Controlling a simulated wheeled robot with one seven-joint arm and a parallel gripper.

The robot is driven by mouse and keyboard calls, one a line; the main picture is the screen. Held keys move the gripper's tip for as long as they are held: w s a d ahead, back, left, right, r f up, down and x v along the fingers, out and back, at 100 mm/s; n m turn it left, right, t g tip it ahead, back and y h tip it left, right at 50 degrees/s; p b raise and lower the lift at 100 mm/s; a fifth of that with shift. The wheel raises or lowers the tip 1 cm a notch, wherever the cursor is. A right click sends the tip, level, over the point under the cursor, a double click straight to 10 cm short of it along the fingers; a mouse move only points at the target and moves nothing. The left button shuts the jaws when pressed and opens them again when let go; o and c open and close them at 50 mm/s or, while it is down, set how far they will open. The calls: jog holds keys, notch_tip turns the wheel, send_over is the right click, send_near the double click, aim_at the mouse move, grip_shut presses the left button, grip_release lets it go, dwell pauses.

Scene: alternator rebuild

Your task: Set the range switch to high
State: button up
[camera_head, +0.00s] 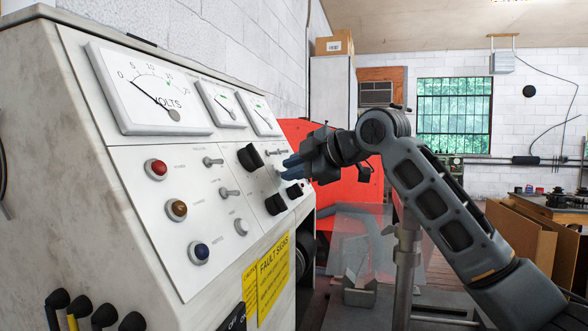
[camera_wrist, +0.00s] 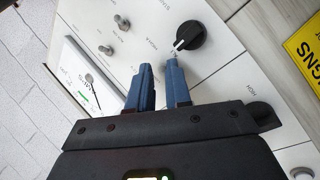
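The sloped white control panel (camera_head: 190,235) fills the left of the head view; it also fills much of the wrist view (camera_wrist: 225,60). I cannot tell for sure which control is the range switch. A word that looks like HIGH is printed on the panel right of my fingers in the wrist view, near a dark knob (camera_wrist: 263,113) partly hidden by my gripper. My gripper (camera_head: 287,168) is close to the panel's right part. In the wrist view its blue fingers (camera_wrist: 161,75) stand apart with nothing clearly between them. A black knob with a white pointer (camera_wrist: 190,36) lies just beyond the right fingertip.
The panel carries a large volts meter (camera_head: 150,88), toggles (camera_head: 213,162), a black knob (camera_head: 249,157) and red (camera_head: 156,169), amber and blue lamps. A yellow fault signs label (camera_head: 272,278) is below. A red machine (camera_head: 345,195) stands behind my gripper.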

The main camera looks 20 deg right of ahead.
jog(key=v, duration=0.7)
jog(key=shift+s+b, duration=0.35)
jog(key=shift+b, duration=0.1)
jog(key=shift+d+r, duration=0.15)
